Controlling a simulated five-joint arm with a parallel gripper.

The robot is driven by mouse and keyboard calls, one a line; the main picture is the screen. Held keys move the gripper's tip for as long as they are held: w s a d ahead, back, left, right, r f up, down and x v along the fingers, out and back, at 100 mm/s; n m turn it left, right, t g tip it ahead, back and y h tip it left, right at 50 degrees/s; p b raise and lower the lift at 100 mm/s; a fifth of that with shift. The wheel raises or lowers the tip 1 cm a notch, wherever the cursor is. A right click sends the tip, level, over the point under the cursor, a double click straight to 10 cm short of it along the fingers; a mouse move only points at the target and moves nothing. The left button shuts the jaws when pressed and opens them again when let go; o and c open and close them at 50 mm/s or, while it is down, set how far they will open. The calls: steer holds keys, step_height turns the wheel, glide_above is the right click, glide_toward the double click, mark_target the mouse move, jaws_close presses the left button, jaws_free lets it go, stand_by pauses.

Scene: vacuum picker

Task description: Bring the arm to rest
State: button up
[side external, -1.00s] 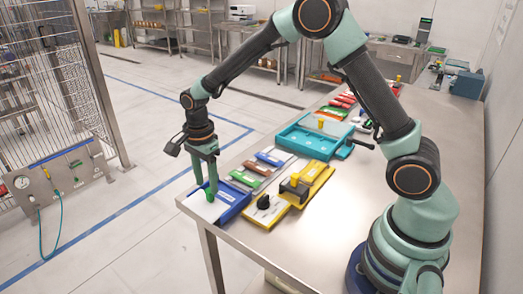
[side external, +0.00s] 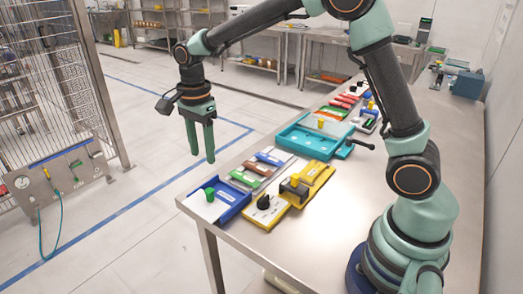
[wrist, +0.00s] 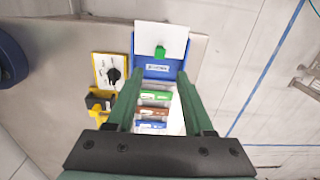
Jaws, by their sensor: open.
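My gripper (side external: 202,156) hangs with its fingers pointing down, raised above the near-left corner of the metal table (side external: 370,190). Its two green fingers are apart with nothing between them. In the wrist view my gripper (wrist: 161,75) also shows a gap between the fingers. A small green knob (side external: 210,193) stands on the white plate of a blue-and-white unit (side external: 233,207), clear of the fingers. The knob also shows in the wrist view (wrist: 160,52), beyond the fingertips.
A white panel with a black knob (side external: 264,203), a yellow fixture (side external: 319,178) and a teal tray (side external: 315,144) stand on the table. Colored blocks (side external: 268,158) lie in a row behind the blue unit. Floor lies open left of the table.

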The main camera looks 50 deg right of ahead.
steer(key=s+d+r+n+t, duration=0.2)
steer(key=s+d+r+n, duration=0.1)
steer(key=s+n, duration=0.5)
steer(key=s+d+r+n+t, duration=0.3)
steer(key=s+r+n, duration=0.2)
steer(key=s+n, duration=0.3)
steer(key=shift+s+d+n+t, duration=0.3)
steer(key=shift+n, duration=0.6)
